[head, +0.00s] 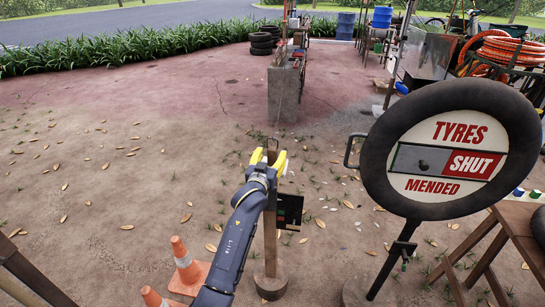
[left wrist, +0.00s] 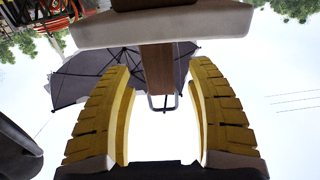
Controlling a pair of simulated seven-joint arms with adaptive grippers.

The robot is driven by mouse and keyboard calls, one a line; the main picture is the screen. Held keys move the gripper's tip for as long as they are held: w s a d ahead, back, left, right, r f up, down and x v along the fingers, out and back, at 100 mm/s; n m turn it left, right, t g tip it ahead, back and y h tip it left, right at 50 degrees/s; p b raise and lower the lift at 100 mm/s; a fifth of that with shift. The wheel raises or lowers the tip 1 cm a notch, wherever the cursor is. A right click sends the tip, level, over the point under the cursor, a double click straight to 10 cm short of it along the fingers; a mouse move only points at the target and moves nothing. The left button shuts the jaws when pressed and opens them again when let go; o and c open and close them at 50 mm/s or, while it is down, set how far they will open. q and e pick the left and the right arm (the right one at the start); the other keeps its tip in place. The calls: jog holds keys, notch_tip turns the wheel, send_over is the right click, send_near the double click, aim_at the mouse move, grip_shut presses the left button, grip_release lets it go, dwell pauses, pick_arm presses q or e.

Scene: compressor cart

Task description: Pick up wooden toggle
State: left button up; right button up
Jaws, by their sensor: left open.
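My left gripper (head: 269,158) is open, with its yellow fingers at the top of an upright wooden post (head: 270,242). In the left wrist view its ribbed yellow fingers (left wrist: 160,82) stand apart on both sides of a brown wooden piece (left wrist: 157,70), with a visible gap to each finger. A thin metal loop (left wrist: 163,108) shows at the end of that piece. I cannot tell whether this wood is the toggle or the post. No separate wooden toggle can be made out. My right gripper is not in view.
A dark box (head: 290,208) hangs beside the post. The round tyre sign (head: 448,205) stands to the right, near a wooden trestle (head: 505,235). Orange cones (head: 185,262) stand at lower left. A concrete block (head: 284,95) is behind; open dirt lies left.

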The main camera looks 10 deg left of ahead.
pick_arm(q)
jog(key=shift+w, duration=0.95)
grip_shut()
